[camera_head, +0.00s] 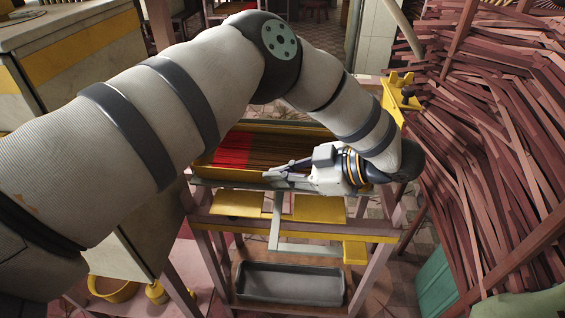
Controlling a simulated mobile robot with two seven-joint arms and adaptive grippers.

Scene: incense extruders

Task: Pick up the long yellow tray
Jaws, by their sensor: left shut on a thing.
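The long yellow tray (283,128) lies crosswise on top of a wooden stand in the middle of the view. It holds thin dark brown sticks (285,150) and a bright red part (233,149) at its left end. My left arm arches over from the left. My left gripper (274,172) points left at the tray's near long edge and is shut on that edge. The gripper body and forearm hide the tray's right end. My right gripper is not in view.
The stand has yellow panels (318,208) below the tray and a grey bin (290,284) on its lower shelf. A large heap of reddish-brown sticks (500,130) crowds the right side. A yellow-banded cabinet (70,60) stands at the left.

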